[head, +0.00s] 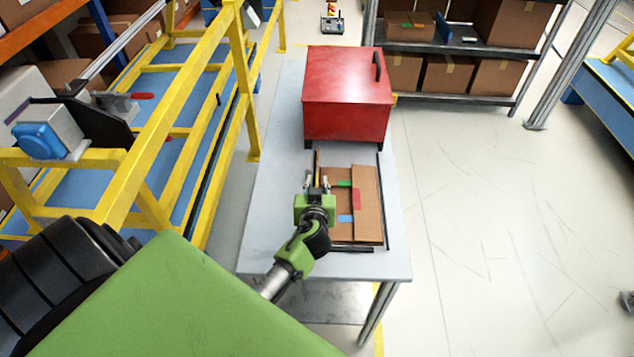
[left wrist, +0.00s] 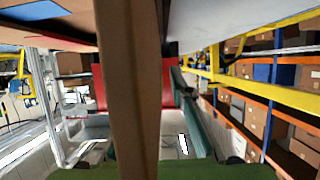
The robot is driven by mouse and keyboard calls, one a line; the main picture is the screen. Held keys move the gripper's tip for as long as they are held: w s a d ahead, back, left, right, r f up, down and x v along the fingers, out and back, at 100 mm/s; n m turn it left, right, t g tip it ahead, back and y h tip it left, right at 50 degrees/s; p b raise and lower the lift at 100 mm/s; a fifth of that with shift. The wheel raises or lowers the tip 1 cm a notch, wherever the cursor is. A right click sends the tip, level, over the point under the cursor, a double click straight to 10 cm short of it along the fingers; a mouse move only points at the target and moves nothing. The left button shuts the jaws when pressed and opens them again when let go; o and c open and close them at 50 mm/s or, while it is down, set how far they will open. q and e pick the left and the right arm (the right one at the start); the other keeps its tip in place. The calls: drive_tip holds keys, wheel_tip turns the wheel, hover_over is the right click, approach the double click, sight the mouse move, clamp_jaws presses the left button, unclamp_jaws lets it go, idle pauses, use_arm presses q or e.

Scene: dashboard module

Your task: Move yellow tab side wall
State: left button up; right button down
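A cardboard box (head: 368,203) lies on the grey table, with green, red and blue tabs on its flaps. My left gripper (head: 317,181) is at the box's left side, its fingers apart on either side of a thin upright brown wall (head: 317,164). A small yellow tab shows between the fingers, partly hidden. In the left wrist view the brown wall (left wrist: 128,90) stands upright between the fingers, with a gap to the right-hand finger (left wrist: 190,115). The left-hand finger is hard to make out. My right gripper is not in view.
A red box with a black handle (head: 345,92) stands on the table (head: 272,150) behind the cardboard box. Dark bars lie along the cardboard box's right and front edges.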

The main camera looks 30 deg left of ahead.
use_arm(q)
clamp_jaws()
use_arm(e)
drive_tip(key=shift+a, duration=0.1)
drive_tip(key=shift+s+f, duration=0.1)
